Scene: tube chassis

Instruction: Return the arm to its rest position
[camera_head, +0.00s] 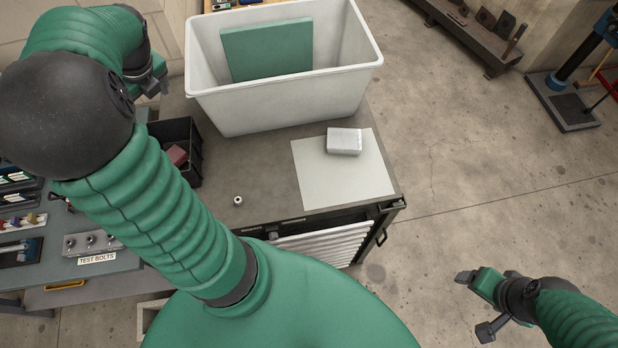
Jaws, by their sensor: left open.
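My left arm is green and ribbed with a black elbow, and it reaches up and across the left side of the head view. My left gripper (153,82) is at its far end, left of the white bin and above the bench's far left part. It is open, and I see nothing between its fingers, though it shows only in part. My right gripper (473,304) is low at the right, over bare floor and clear of the bench. Its two dark fingers are spread apart with nothing between them.
A white bin (290,103) holding a green panel (267,50) stands on the bench (250,160). A silver block (344,141) lies on a pale mat (335,182). A black crate (187,135) and a small white ring (238,201) are near my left arm.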

